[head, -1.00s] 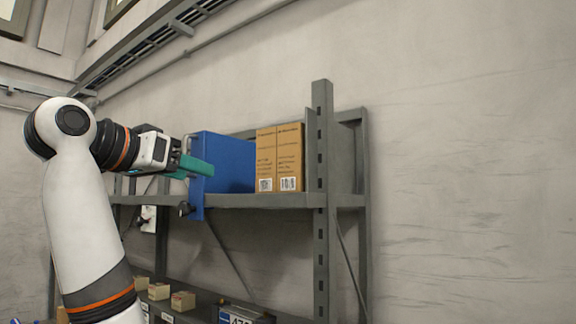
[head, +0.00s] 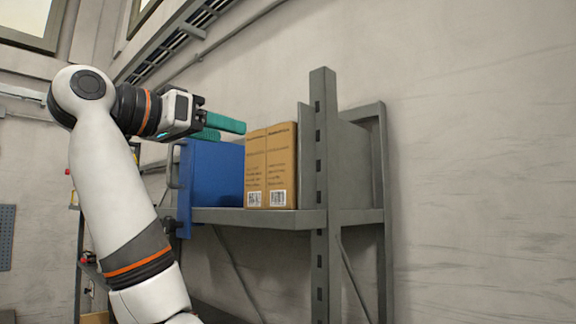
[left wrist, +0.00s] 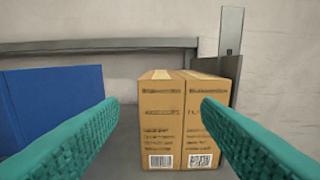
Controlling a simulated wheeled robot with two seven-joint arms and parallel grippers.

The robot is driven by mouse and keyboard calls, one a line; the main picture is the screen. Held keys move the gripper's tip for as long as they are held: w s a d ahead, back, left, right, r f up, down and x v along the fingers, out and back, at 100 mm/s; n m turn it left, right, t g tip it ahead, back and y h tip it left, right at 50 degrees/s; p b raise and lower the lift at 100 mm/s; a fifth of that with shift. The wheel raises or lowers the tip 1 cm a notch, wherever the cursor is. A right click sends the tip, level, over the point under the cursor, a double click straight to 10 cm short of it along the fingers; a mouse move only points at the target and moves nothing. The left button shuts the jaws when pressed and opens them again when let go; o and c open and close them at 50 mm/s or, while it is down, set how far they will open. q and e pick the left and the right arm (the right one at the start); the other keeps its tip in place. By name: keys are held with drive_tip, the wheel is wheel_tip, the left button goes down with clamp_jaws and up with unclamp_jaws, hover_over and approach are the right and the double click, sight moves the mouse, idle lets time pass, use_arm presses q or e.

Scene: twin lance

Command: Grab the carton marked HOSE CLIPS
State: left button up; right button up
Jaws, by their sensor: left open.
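Two tan cartons stand upright side by side on the grey shelf, a left one (head: 255,170) and a right one (head: 281,168). Their printing is too small to read, so I cannot tell which is marked HOSE CLIPS. In the left wrist view the left carton (left wrist: 160,130) and right carton (left wrist: 206,120) show their fronts, with code labels near the bottom. My left gripper (head: 226,129) is open and empty, above the blue bin and left of the cartons. In the wrist view its teal fingers frame the cartons without visibly gripping them. My right gripper is not in view.
A blue bin (head: 215,175) stands directly left of the cartons on the shelf (head: 262,217). A grey slotted upright (head: 319,190) rises close to their right. A wall (head: 480,150) is behind. Space above the cartons is clear.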

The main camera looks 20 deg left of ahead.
sight(255, 134)
use_arm(q)
drive_tip(key=shift+p+x, duration=0.45)
drive_tip(key=shift+x, duration=0.65)
drive_tip(key=shift+w+d+r, duration=0.1)
drive_tip(key=shift+w+d, duration=0.1)
drive_tip(key=shift+w, duration=0.1)
drive_tip(key=shift+w+d+p, duration=0.1)
drive_tip(key=shift+w+p, duration=0.25)
drive_tip(key=shift+w, duration=0.05)
drive_tip(key=w+p, duration=0.2)
drive_tip(key=w+d+r+p, duration=0.1)
drive_tip(key=shift+w+d+p, duration=0.1)
drive_tip(key=shift+w+p, duration=0.1)
drive_tip(key=shift+p, duration=0.1)
drive_tip(key=shift+w+d+f, duration=0.1)
drive_tip(key=shift+w+f, duration=0.05)
drive_tip(key=shift+w, duration=0.15)
drive_tip(key=shift+w+d+f, duration=0.1)
drive_tip(key=shift+w, duration=0.05)
clamp_jaws()
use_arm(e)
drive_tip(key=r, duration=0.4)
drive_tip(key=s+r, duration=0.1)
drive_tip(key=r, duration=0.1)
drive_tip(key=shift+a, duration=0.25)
